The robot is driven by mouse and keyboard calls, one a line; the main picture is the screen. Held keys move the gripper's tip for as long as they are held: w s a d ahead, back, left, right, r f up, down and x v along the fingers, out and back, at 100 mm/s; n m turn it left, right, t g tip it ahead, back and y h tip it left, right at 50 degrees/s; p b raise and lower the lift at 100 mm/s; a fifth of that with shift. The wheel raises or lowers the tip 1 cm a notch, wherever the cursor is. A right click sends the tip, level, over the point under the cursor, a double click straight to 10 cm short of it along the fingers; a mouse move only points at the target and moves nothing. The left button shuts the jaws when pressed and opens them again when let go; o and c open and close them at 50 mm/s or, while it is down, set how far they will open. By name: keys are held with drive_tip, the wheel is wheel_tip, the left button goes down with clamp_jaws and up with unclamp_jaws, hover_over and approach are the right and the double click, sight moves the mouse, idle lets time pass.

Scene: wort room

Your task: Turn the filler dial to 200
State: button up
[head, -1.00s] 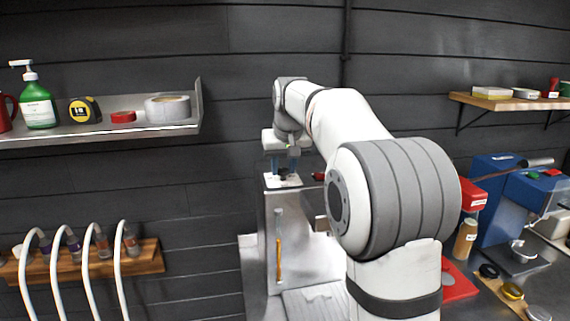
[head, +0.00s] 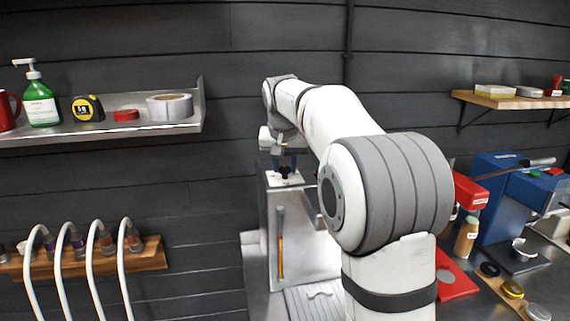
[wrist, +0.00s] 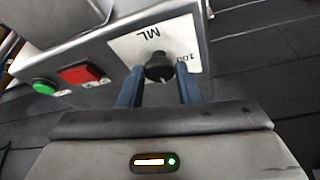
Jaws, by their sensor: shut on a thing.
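The filler is a steel box (head: 300,235) against the back wall in the head view. Its dial is a black knob (wrist: 159,66) on a white plate (wrist: 128,48) marked "ML" in the wrist view. A "100" mark (wrist: 190,57) shows near the knob, upside down in this view; no 200 mark can be read. My gripper (wrist: 159,80) has its two blue fingers on either side of the knob and is shut on it. In the head view my gripper (head: 284,163) is small, over the filler's top panel.
A green button (wrist: 45,86) and a red button (wrist: 80,74) sit beside the dial plate. Left are a shelf (head: 100,132) and a wooden rack with white curved tubes (head: 96,262). Right are a blue machine (head: 500,222), a bottle (head: 466,237) and a red mat (head: 452,278).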

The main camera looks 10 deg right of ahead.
drive_tip(key=o, duration=1)
drive_tip(key=shift+c, duration=0.2)
drive_tip(key=shift+r, duration=0.15)
drive_tip(key=v, duration=0.7)
drive_tip(key=shift+s+r+b, duration=0.2)
drive_tip(key=shift+r+b, duration=0.05)
drive_tip(key=shift+b, duration=0.05)
drive_tip(key=s+f+n, duration=0.1)
drive_tip(key=s+f, duration=0.6)
drive_tip(key=s, duration=0.4)
drive_tip(key=s+f+n, duration=0.1)
drive_tip(key=s+f, duration=0.6)
drive_tip(key=s, duration=0.4)
drive_tip(key=s+f+n+y, duration=0.1)
drive_tip(key=s+f, duration=0.6)
drive_tip(key=s, duration=0.3)
drive_tip(key=shift+s+d+f+g, duration=0.35)
drive_tip(key=shift+s+f+g, duration=0.05)
